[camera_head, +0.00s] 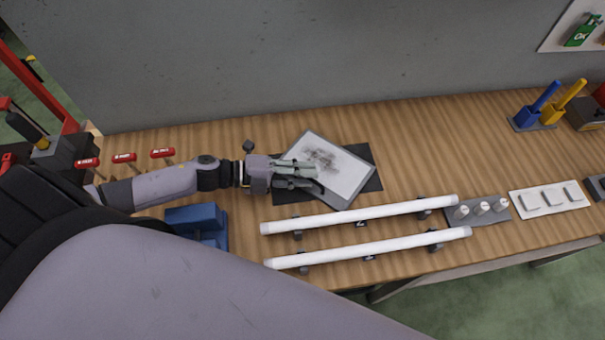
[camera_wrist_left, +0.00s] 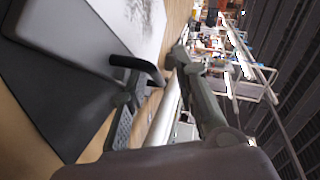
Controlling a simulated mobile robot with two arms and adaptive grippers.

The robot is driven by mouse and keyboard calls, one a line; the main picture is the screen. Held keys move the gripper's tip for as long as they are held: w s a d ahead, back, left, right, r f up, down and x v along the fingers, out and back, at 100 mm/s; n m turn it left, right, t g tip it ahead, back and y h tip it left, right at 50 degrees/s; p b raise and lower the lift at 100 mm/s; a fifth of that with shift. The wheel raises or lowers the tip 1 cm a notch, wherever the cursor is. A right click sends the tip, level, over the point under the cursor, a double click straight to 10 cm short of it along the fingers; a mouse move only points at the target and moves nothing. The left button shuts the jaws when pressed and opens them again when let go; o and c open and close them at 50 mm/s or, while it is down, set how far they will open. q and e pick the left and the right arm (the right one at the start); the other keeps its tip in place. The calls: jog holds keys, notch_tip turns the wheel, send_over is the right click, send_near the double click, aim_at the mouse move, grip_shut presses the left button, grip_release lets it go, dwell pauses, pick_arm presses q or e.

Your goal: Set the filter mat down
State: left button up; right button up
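The filter mat (camera_head: 345,178), a pale panel with a grey rim and a dark smudge, lies turned at an angle over a black rectangular pad (camera_head: 372,184) on the bench. It also shows at the upper left of the left wrist view (camera_wrist_left: 75,40), over the black pad (camera_wrist_left: 40,100). My left gripper (camera_head: 312,178) is over the mat's left part, its fingers spread apart. In the left wrist view the fingers (camera_wrist_left: 165,75) have a gap between them with nothing clearly held. Any contact with the mat is hard to tell. My right gripper is not in view.
Two white tubes (camera_head: 360,214) lie on holders in front of the mat. A blue block (camera_head: 195,220) stands near my left arm, with red-handled tools (camera_head: 124,158) behind it. A grey block with white knobs (camera_head: 478,209) is on the right. The bench behind the mat is clear.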

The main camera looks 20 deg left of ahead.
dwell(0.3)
pick_arm(q)
jog(key=b+v, duration=0.1)
jog(key=v, duration=1)
jog(key=shift+s+a+r, duration=0.2)
jog(key=shift+s+a, duration=0.1)
jog(key=shift+a, duration=0.1)
jog(key=shift+r, duration=0.1)
